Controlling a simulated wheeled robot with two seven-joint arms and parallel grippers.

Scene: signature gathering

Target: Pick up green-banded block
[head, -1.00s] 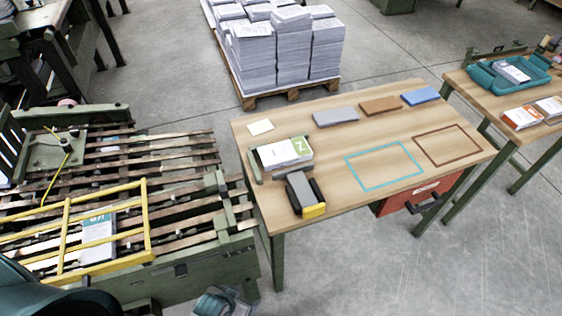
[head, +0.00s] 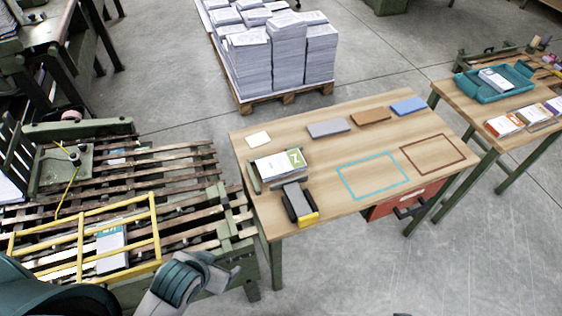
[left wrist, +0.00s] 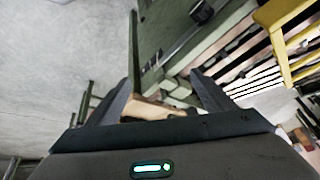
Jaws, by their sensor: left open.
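The green-banded block (head: 277,166) is a white stack of paper with a green label on its right end. It lies between dark green side plates at the left of the wooden table. My left gripper (head: 226,270) is low in front of the slatted machine, to the lower left of the block and well apart from it. In the left wrist view my left gripper (left wrist: 165,92) has its two dark fingers spread, with nothing held between them. The block cannot be made out in that view. My right gripper is not in view.
The wooden table (head: 330,199) also holds a grey-and-yellow device (head: 299,203), a grey block (head: 328,128), a brown block (head: 372,116) and a blue block (head: 408,105). Cyan and brown outlines mark clear tabletop.

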